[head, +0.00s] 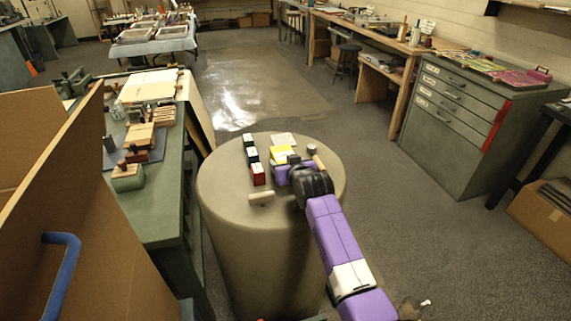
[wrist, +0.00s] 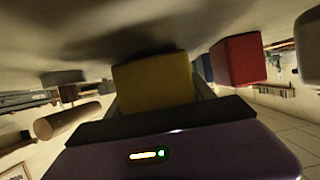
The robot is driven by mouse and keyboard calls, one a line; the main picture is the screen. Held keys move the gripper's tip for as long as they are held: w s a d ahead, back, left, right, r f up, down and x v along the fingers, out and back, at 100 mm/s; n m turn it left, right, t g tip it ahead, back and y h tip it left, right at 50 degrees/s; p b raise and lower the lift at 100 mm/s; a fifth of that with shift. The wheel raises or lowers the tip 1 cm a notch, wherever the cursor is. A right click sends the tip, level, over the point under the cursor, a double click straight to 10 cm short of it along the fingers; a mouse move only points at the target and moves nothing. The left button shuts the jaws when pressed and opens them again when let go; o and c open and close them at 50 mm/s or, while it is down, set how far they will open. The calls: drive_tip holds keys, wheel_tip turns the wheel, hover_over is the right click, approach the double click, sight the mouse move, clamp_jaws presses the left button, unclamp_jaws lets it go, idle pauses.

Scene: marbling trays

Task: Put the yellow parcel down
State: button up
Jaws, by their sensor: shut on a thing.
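The yellow parcel (head: 280,152) is over the top of the round grey-brown stand (head: 222,190), near its middle. In the wrist view the yellow parcel (wrist: 155,83) sits between the fingers of my gripper (wrist: 158,100). My gripper (head: 284,160) is shut on it, reaching in from the lower right in the head view. The stand's top appears upside down in the wrist view, with a dark shadow by the parcel. I cannot tell whether the parcel touches the stand. Its lower part is partly hidden in the head view.
A red block (head: 258,175) and two dark, white-topped blocks stand in a row left of the parcel. A pale cylinder (head: 261,198) lies in front. A white flat piece (head: 284,139) lies behind. A wooden rod (head: 319,163) is at right. The stand's front is bare.

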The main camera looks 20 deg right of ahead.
drive_tip(key=shift+f, duration=0.1)
drive_tip(key=shift+f, duration=0.2)
drive_tip(key=o, duration=1.7)
drive_tip(key=shift+o, duration=0.2)
